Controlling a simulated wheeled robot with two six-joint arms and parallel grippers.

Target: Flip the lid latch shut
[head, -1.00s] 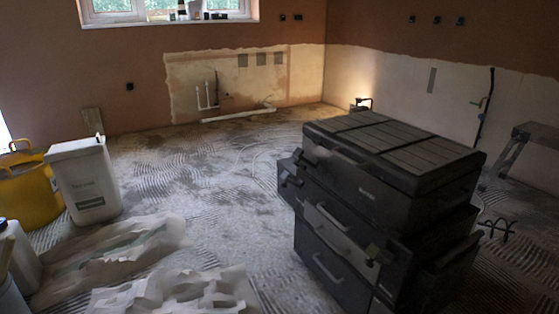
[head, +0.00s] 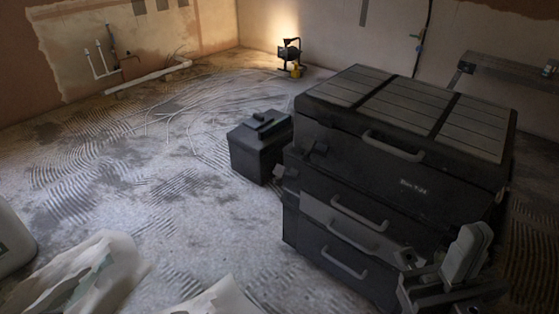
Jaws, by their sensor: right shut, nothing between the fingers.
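A black stacked tool box (head: 350,160) stands at the right of the head view. Its ribbed lid (head: 400,100) lies flat on top and looks closed, with a curved handle on its front face. A small dark fitting (head: 316,150) sits near the left corner below the lid; I cannot tell whether it is the latch or how it stands. My right gripper (head: 472,240) is at the lower right, in front of the box's right part. Its grey fingers point up, shut and empty, and hide part of the lower box. My left gripper is out of view.
A small dark case (head: 260,145) stands on the floor left of the box. A work light (head: 290,58) stands behind, near the wall. Crumpled sheeting (head: 85,275) lies at the lower left. A bench (head: 510,68) is at the far right. The floor left of the box is mostly clear.

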